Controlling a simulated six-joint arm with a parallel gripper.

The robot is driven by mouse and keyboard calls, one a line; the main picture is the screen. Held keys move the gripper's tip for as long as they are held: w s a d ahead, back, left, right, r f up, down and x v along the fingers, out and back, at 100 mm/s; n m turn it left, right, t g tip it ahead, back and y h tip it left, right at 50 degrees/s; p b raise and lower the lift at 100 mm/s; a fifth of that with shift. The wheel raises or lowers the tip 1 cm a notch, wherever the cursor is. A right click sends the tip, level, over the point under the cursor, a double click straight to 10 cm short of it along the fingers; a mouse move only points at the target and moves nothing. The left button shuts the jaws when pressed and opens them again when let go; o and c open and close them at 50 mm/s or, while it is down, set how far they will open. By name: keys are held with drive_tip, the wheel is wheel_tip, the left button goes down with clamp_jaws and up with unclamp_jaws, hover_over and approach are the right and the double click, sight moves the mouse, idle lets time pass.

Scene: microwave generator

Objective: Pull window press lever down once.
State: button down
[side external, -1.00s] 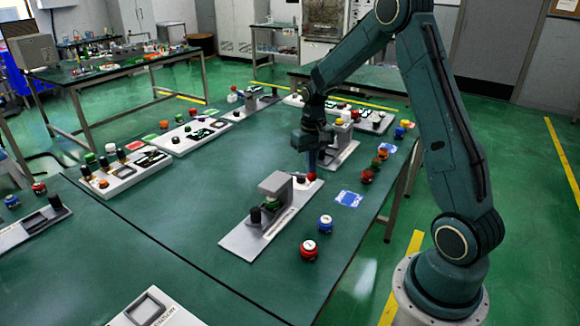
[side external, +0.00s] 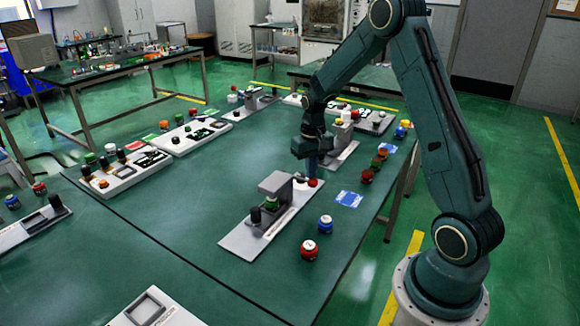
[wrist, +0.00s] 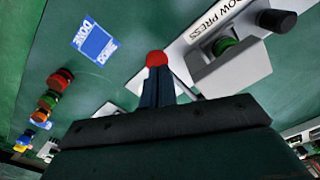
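The window press (side external: 277,183) is a grey block on a pale plate with a black knob, at the middle of the table in the side view. Its lever ends in a red ball (side external: 312,182) at the block's right. The wrist view shows part of the "PRESS" label, the press body (wrist: 228,68) and the red ball (wrist: 157,58). My gripper (side external: 312,172) points down directly above the ball. Its dark blue fingers (wrist: 157,84) are together, with the ball right at their tips, apparently touching and not between them.
A blue card (side external: 348,199), a blue button (side external: 325,222) and a red button (side external: 309,250) lie right of and in front of the press. More coloured buttons (side external: 367,176) stand along the right edge. Another press (side external: 343,140) stands behind.

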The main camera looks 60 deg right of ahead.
drive_tip(key=shift+f, duration=1)
idle(0.8)
drive_tip(key=shift+r, duration=0.15)
wheel_tip(320, 180, up, 10)
idle(1.5)
drive_tip(key=s+a+r+n+t, duration=0.3)
drive_tip(key=s+a+r, duration=0.5)
drive_tip(key=a+r, duration=0.35)
drive_tip(key=s+a+r+n+t, duration=0.1)
drive_tip(key=s+a+n+t, duration=0.1)
drive_tip(key=s+a, duration=0.7)
drive_tip(key=s+n, duration=0.1)
drive_tip(key=s, duration=0.3)
drive_tip(key=shift+s+a+r+t, duration=0.15)
drive_tip(key=shift+r+t, duration=0.05)
drive_tip(key=shift+t, duration=0.1)
